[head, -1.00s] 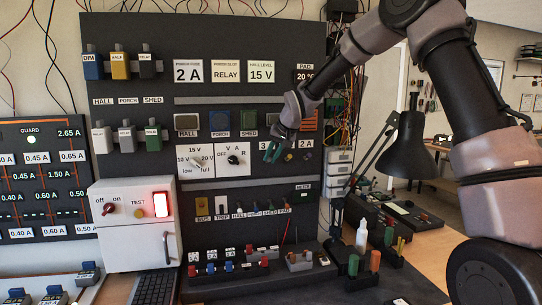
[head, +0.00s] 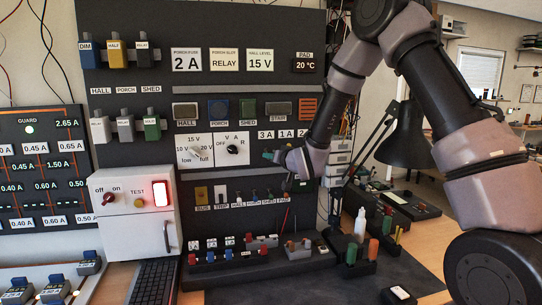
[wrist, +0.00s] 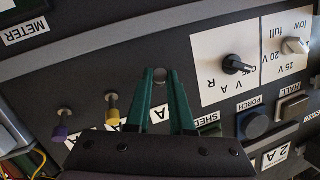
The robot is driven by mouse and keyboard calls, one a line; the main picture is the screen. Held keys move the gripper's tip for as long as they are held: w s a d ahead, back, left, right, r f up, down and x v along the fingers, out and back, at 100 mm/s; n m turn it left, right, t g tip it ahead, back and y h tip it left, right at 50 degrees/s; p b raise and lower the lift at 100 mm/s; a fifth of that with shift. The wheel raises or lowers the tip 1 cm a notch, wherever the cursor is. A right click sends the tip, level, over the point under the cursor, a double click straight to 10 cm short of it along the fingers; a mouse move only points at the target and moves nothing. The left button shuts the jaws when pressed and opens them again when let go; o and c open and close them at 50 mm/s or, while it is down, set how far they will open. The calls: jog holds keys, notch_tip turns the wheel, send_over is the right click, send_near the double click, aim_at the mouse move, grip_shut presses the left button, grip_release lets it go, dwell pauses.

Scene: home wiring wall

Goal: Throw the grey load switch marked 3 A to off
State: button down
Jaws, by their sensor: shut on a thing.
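The grey load switch (wrist: 160,76) shows as a small grey tip between the green fingertips of my gripper (wrist: 160,73) in the wrist view. The fingers are closed on it, and its lever's position is hard to tell. In the head view my gripper (head: 270,156) reaches in from the right, just below the 3 A label (head: 265,134), and hides the switch. In the wrist view, which is turned over, a label ending in A (wrist: 159,113) shows between the fingers.
Beside my gripper stand a yellow-tipped switch (wrist: 111,102) and a purple-tipped switch (wrist: 63,118). The V A R knob (wrist: 234,65) is on the other side. A row of small levers (head: 254,196) lies below. A black lamp (head: 405,140) stands right of the board.

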jog(key=shift+f+t, duration=0.3)
jog(key=shift+t, duration=0.1)
jog(key=c, duration=0.8)
grip_release()
jog(key=shift+r, duration=0.1)
jog(key=v, duration=1)
jog(key=shift+s+d, duration=0.25)
jog(key=shift+d, duration=0.05)
